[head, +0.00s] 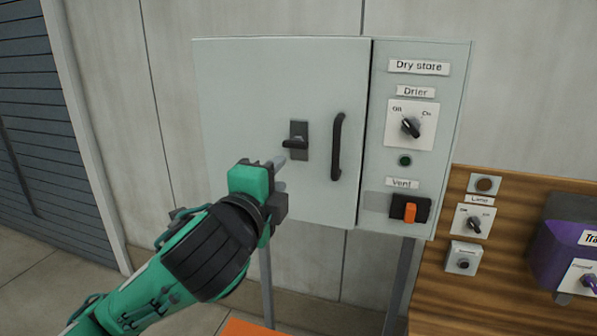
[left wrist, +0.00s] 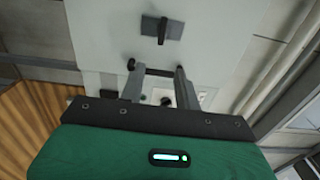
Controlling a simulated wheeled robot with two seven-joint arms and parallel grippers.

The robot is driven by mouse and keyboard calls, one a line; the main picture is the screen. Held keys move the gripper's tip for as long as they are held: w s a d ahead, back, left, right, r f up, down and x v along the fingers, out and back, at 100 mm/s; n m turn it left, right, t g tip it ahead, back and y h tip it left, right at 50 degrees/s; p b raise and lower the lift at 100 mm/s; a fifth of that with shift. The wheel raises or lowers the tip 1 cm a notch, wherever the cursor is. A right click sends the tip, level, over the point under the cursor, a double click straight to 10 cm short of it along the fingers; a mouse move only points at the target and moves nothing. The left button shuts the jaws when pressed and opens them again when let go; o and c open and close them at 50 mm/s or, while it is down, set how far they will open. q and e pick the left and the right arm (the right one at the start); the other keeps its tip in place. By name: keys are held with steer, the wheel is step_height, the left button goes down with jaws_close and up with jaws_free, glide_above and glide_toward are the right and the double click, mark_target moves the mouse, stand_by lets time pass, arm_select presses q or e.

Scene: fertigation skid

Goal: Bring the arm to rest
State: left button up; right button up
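My left arm comes in from the lower left in the head view. Its left gripper (head: 276,164) stands in front of the pale door (head: 250,90) of the dry store cabinet, just left of and below the dark latch (head: 296,143). In the left wrist view the two fingers of the left gripper (left wrist: 159,84) are spread apart with nothing held between them. The black door handle (head: 337,147) shows beyond the fingers in that view. The latch lever lies level in the head view, and the door looks closed. My right gripper is in neither view.
A side panel carries the drier knob (head: 411,127), a green lamp (head: 405,161) and the orange vent switch (head: 410,212). A wooden board (head: 520,195) with a lamp knob (head: 474,224) and a purple unit (head: 560,250) stand at the right. Open floor lies at the left.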

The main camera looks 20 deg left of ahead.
arm_select(q)
steer(key=shift+f, duration=0.1)
steer(key=s+a+f+n+g, duration=0.15)
steer(key=f+n+g, duration=0.25)
steer(key=f, duration=0.9)
steer(key=s+f+n+g, duration=0.3)
steer(key=f+n, duration=0.1)
steer(key=f, duration=1)
steer(key=s+a+f+n+g, duration=0.2)
steer(key=s+f+n+g, duration=0.2)
steer(key=s+f, duration=0.65)
steer(key=s+a+f+n+g, duration=0.25)
steer(key=s+f+n, duration=0.25)
steer(key=s+f, duration=0.55)
step_height(320, 180, down, 34)
steer(key=r+g, duration=0.1)
steer(key=g, duration=0.1)
steer(key=s+a+f+g, duration=0.1)
steer(key=s+a+f, duration=0.1)
steer(key=s+f, duration=1.6)
steer(key=shift+s+a+m+y, duration=0.3)
steer(key=shift+s+m, duration=0.1)
steer(key=shift+s, duration=0.1)
